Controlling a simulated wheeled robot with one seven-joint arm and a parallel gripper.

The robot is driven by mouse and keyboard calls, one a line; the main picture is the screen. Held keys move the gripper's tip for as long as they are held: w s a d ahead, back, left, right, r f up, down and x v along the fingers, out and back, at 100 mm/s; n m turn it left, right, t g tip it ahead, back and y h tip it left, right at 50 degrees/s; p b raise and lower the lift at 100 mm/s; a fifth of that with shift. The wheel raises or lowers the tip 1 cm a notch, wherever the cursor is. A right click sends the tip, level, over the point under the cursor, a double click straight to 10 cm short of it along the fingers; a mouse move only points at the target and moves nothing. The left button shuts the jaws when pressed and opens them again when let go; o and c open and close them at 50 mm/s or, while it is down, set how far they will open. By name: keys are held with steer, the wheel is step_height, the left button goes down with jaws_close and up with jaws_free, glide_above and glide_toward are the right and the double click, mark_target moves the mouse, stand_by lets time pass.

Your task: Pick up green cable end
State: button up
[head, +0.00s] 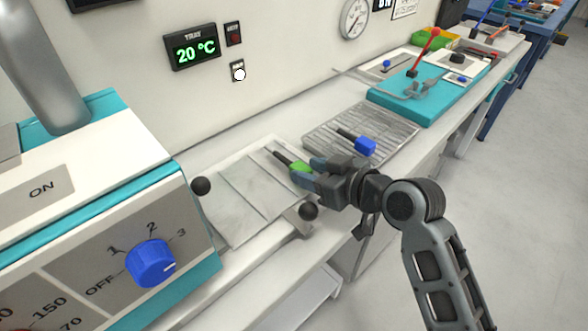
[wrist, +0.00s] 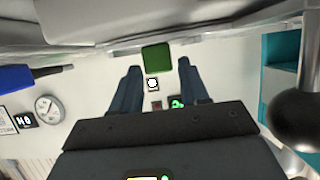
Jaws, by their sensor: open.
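The green cable end (head: 300,167) has a dark tip pointing to the upper left and lies at the fingertips of my gripper (head: 311,178) in the head view. In the wrist view the green cable end (wrist: 156,58) shows as a green square, centred just beyond the gap between the two spread fingers. My gripper is open. The fingers hide part of the green end in the head view, and I cannot tell whether they touch it.
A pale panel (head: 240,187) with black balls (head: 201,186) stands left. The control box with a blue knob (head: 150,263) is front left.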

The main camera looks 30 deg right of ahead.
mark_target(300, 166)
steer(key=x, duration=0.4)
steer(key=shift+w+r+p, duration=0.15)
steer(key=shift+w+p, duration=0.1)
steer(key=shift+p, duration=0.15)
steer(key=c, duration=0.8)
